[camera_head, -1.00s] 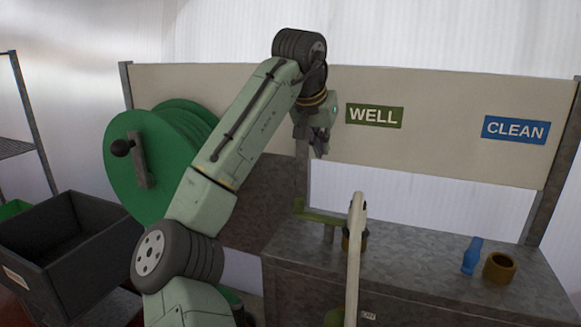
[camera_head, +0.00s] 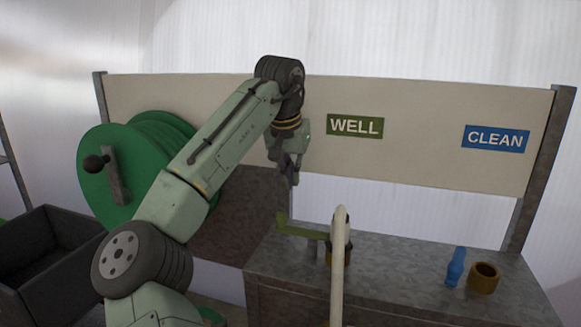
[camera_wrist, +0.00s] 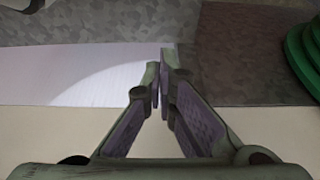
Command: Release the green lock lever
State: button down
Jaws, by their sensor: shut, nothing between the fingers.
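The green lock lever (camera_head: 302,231) sticks out to the left, roughly level, above the near part of the grey bench (camera_head: 395,262). Its left end has a short upturned piece. Its right end meets a brown collar behind a pale curved pipe (camera_head: 339,260). My gripper (camera_head: 292,181) points down, just above the lever's left end in the picture; a gap shows between them. In the wrist view the fingers (camera_wrist: 160,72) are together with nothing held. I cannot make out the lever clearly in that view.
A green hose reel (camera_head: 120,175) stands left behind my arm. A blue bottle (camera_head: 456,268) and a brown ring (camera_head: 484,278) stand on the bench's right. A backboard carries WELL (camera_head: 355,126) and CLEAN (camera_head: 496,139) signs. A dark bin (camera_head: 45,265) is lower left.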

jog(key=f, duration=0.1)
jog(key=s+f+p, duration=0.1)
jog(key=f, duration=0.1)
jog(key=s+f, duration=0.1)
jog(key=shift+s+a+f, duration=0.1)
jog(key=shift+a+f, duration=0.2)
jog(key=shift+f, duration=0.1)
dwell(0.5)
